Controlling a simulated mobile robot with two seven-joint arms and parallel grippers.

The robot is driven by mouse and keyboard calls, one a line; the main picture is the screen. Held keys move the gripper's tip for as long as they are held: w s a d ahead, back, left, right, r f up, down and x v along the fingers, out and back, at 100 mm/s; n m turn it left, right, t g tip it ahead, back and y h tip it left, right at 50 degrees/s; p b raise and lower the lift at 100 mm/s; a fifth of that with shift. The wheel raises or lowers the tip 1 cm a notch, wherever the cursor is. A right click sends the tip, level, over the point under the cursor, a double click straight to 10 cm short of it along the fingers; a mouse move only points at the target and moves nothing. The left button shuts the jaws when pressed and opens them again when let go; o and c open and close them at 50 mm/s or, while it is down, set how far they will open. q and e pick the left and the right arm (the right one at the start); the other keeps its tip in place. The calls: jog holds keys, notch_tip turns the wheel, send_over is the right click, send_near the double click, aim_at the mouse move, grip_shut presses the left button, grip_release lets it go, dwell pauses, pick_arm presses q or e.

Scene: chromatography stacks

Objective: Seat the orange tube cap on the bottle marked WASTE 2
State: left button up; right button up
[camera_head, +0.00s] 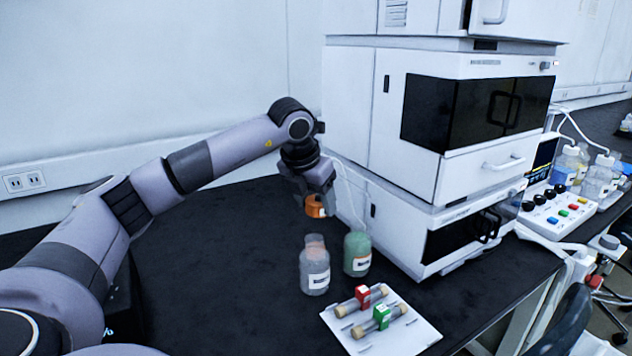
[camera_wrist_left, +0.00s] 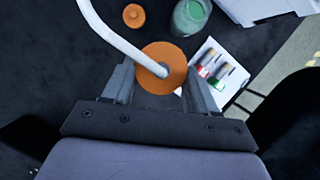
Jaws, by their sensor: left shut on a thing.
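My left gripper (camera_head: 316,200) is shut on the orange tube cap (camera_head: 314,207), which it holds in the air above and behind two bottles. In the left wrist view the cap (camera_wrist_left: 161,68) sits between the fingers (camera_wrist_left: 160,88), with a thick white tube (camera_wrist_left: 115,38) running from its centre. A clear bottle (camera_head: 314,274) with a white label stands upright on the bench, with a pinkish tint at its neck. A green-tinted bottle (camera_head: 357,252) stands to its right and shows in the wrist view (camera_wrist_left: 190,16). The label writing is too small to read. My right gripper is out of view.
A second orange round piece (camera_wrist_left: 133,15) shows at the wrist view's top; I cannot tell what it rests on. A white tray (camera_head: 412,336) with red and green clamped tubes lies in front. The white instrument stack (camera_head: 375,130) stands close behind, right. The left bench is clear.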

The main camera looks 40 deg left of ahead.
aim_at(310, 213)
pick_arm(q)
jog(key=shift+s+f, duration=0.6)
jog(key=shift+f, duration=0.05)
jog(key=shift+f+b, duration=1)
jog(key=shift+f, duration=0.05)
jog(key=shift+f+b, duration=0.8)
jog(key=shift+f, duration=0.2)
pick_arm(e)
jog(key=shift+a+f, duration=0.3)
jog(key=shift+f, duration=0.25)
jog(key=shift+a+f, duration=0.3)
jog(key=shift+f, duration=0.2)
pick_arm(q)
jog(key=shift+f, duration=0.15)
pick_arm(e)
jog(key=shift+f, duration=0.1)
pick_arm(q)
jog(key=shift+f+b, duration=0.6)
jog(key=shift+f, duration=0.3)
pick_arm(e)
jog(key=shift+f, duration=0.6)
pick_arm(q)
jog(key=shift+f, duration=0.15)
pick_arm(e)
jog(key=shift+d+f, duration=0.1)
